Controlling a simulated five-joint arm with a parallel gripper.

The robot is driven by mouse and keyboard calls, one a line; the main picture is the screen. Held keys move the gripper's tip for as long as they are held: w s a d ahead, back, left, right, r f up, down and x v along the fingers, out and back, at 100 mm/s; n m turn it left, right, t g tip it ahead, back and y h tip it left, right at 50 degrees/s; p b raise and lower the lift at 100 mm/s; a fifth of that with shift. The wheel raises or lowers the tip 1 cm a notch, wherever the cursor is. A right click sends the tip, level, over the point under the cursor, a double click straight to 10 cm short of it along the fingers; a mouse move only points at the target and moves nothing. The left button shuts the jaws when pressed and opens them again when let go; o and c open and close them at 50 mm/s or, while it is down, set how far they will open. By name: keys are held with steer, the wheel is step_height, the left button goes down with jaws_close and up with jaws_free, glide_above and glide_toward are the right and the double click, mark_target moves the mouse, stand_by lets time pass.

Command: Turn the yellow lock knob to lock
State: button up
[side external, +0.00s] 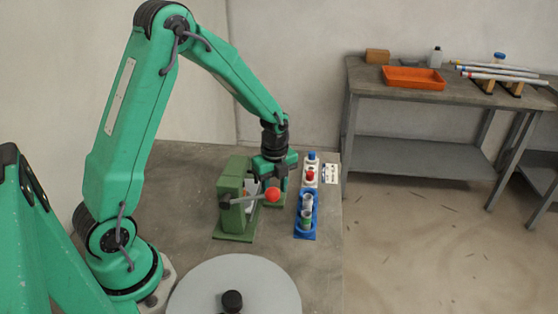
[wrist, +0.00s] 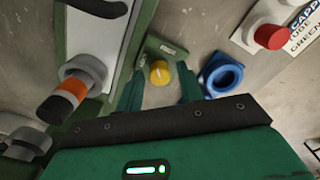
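The yellow lock knob (wrist: 159,73) sits on a small green plate (wrist: 158,48) in the wrist view. It has a lighter mark on its face, too small to read exactly. My gripper (wrist: 159,80) has its two green fingers apart, one on each side of the knob in the picture. Whether they touch it I cannot tell. In the side external view my gripper (side external: 272,178) points down at the right of the green frame jig (side external: 232,208). There the knob is hidden behind the red ball handle and my gripper.
The jig's lever has a red ball (side external: 272,194) close to my fingers. A blue rack (side external: 305,232) with tubes stands to the right, with a white button box (side external: 310,177) behind it. A grey round disc (side external: 200,285) is in front. An orange tray (side external: 413,84) is on a far bench.

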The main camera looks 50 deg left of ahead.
jaws_close()
steer(key=shift+n, duration=0.4)
steer(key=n, duration=0.9)
steer(key=shift+r+n, duration=0.1)
steer(key=shift+n, duration=0.2)
steer(key=c, duration=0.7)
jaws_free()
jaws_close()
steer(key=o, duration=1)
jaws_free()
